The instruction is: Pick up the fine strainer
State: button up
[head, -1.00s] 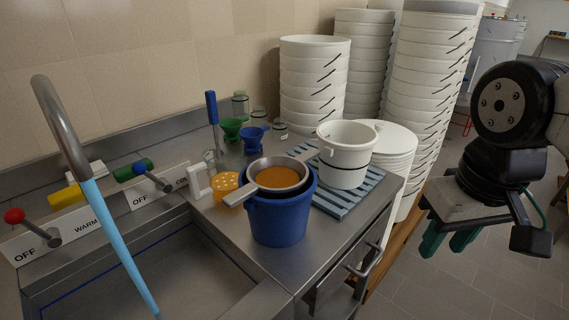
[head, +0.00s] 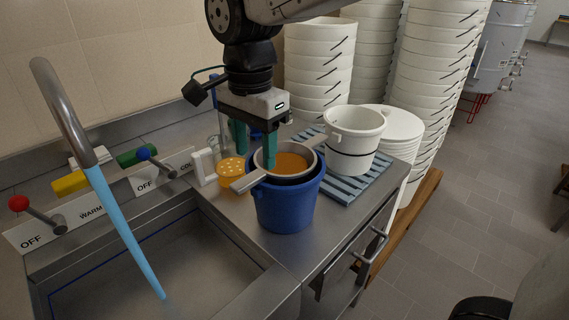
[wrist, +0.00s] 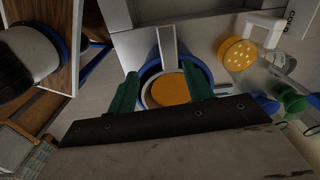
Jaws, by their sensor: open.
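The fine strainer (head: 290,163) has a round grey rim, an orange inside, a flat grey handle at the front left and a shorter tab on the far side. It rests on the mouth of a blue bucket (head: 287,210) on the steel counter. My gripper (head: 255,156) is open and points down over the strainer's left part, with one finger in front of its bowl. In the wrist view, the strainer (wrist: 168,90) shows between the green fingertips (wrist: 161,88), its handle reaching up the picture. Whether the fingers touch it cannot be told.
A white pail (head: 353,140) stands on a slatted blue-grey mat (head: 345,190) at right. The sink (head: 150,260) and its curved tap (head: 60,110) are at left. Tall white bucket stacks (head: 318,60) stand behind.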

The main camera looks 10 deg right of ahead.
aim_at(243, 182)
jog(key=shift+w+a+f+m, duration=0.1)
jog(key=shift+a+m, duration=0.05)
jog(key=shift+a, duration=0.3)
jog(key=shift+w+a+f+m, duration=0.1)
jog(key=shift+a+m, duration=0.05)
jog(key=shift+a, duration=0.3)
jog(key=shift+a+f, duration=0.25)
jog(key=shift+f, duration=0.05)
notch_tip(243, 182, down, 7)
jog(key=shift+s+a+f, duration=0.1)
jog(key=shift+s+a, duration=0.05)
grip_shut()
